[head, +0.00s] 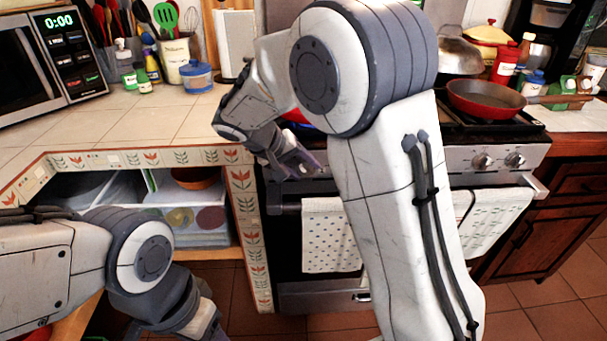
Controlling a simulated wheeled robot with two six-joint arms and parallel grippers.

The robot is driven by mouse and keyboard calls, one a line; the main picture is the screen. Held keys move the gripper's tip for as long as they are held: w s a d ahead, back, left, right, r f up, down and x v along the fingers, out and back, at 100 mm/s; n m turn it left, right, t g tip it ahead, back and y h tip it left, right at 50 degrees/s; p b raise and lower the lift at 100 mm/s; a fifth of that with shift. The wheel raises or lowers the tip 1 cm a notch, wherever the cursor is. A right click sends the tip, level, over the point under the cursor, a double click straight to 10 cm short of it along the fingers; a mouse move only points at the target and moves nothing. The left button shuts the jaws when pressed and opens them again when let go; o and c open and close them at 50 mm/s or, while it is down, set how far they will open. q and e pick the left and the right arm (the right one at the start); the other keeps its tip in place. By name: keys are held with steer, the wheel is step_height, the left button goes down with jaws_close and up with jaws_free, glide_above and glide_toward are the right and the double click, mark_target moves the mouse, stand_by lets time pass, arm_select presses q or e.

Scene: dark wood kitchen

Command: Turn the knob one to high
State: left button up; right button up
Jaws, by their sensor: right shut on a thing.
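The stove's front panel (462,158) runs below the cooktop, with two round knobs (481,161) (515,159) showing at its right end. My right gripper (306,167) is at the left end of this panel, pointing at it, and is shut on a stove knob there. That knob is mostly hidden by the fingers, and its setting cannot be read. My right arm covers the middle of the panel. My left gripper (208,327) hangs low at the bottom edge, partly cut off and away from the stove; its jaw opening cannot be judged.
A red pan (486,99) sits on the right of the cooktop. Spotted towels (331,235) hang on the oven handle. The tiled counter (140,113) is left of the stove, with a microwave (38,65), a utensil crock (175,58) and a blue-lidded jar (197,76).

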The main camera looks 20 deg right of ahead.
steer(key=shift+a+f+h, duration=0.15)
steer(key=shift+h, duration=0.75)
steer(key=shift+b, duration=0.3)
steer(key=o, duration=1.4)
steer(key=shift+c, duration=0.2)
steer(key=p+v, duration=0.1)
steer(key=v, duration=0.9)
steer(key=shift+a+p, duration=0.3)
steer(key=shift+p, duration=0.05)
steer(key=shift+w+n, duration=0.1)
steer(key=shift+n, duration=0.2)
